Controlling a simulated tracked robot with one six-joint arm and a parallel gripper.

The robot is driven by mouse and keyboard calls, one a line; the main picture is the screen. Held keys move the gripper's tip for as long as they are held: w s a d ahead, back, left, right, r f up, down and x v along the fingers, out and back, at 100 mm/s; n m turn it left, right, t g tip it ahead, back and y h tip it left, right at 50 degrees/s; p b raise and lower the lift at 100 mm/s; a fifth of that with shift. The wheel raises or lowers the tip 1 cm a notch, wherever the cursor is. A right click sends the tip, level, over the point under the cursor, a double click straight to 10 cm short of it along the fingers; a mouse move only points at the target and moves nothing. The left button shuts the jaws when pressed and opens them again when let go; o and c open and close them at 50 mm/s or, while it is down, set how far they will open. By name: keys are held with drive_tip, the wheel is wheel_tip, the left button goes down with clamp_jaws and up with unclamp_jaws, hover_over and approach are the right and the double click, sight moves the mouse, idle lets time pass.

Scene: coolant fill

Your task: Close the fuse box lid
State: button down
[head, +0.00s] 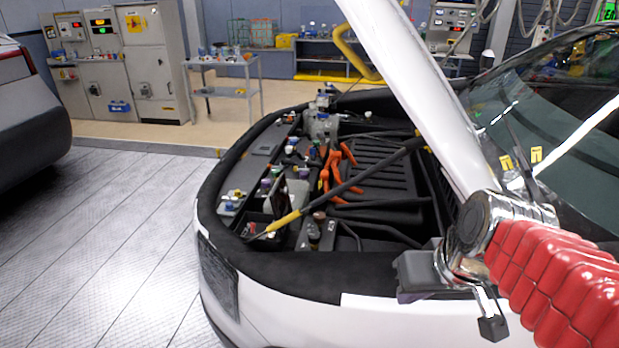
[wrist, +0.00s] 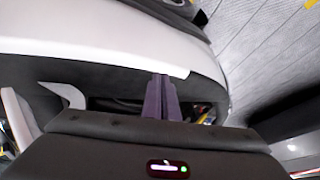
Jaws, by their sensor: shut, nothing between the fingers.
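The open engine bay shows in the head view. In it, a thin dark panel (head: 281,200) stands upright beside a small black box with red parts inside (head: 252,229). This looks like the fuse box with its lid raised, but the view is too small to be sure. My gripper (wrist: 161,80) shows in the wrist view with its two dark fingers together and nothing between them. In the head view my wrist end is over the front right fender, apart from the box and to its right. The fuse box cannot be made out in the wrist view.
The raised white hood (head: 415,85) slants over the bay. A dark prop rod with a yellow sleeve (head: 284,221) crosses the bay near the box. Orange cables (head: 335,165) lie behind. The white body edge (wrist: 100,45) is near my fingers in the wrist view.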

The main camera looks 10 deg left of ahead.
drive_tip(key=s+d+f+m+t+h, duration=0.1)
drive_tip(key=s+d+m+h, duration=0.1)
drive_tip(key=s+d, duration=0.3)
drive_tip(key=shift+s+d+f+m, duration=0.2)
drive_tip(key=shift+s+d+m, duration=0.15)
drive_tip(key=shift+s, duration=1.25)
